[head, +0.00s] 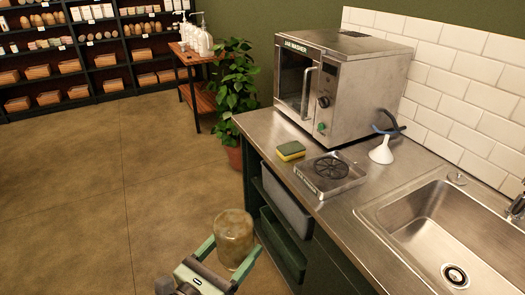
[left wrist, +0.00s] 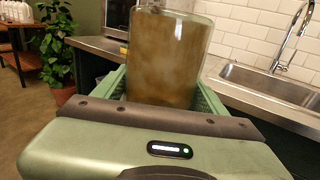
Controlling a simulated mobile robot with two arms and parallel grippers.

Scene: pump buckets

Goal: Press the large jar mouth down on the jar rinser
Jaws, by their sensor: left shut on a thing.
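The large jar (head: 234,232) is clear glass with a brownish tint, and its flat closed end seems to face up in the head view. My left gripper (head: 230,250) is shut on it, with one green finger on each side. The jar also fills the middle of the left wrist view (left wrist: 167,55). It is held in front of the counter, over the floor side, apart from the rinser. The jar rinser (head: 331,173) is a square steel tray with a dark round spoked grate, set near the counter's front edge. The jar's mouth is hidden. My right gripper is not in view.
The jar washer (head: 340,85) is behind. A sink (head: 445,225) is at the right. Bins (head: 285,205) sit under the counter.

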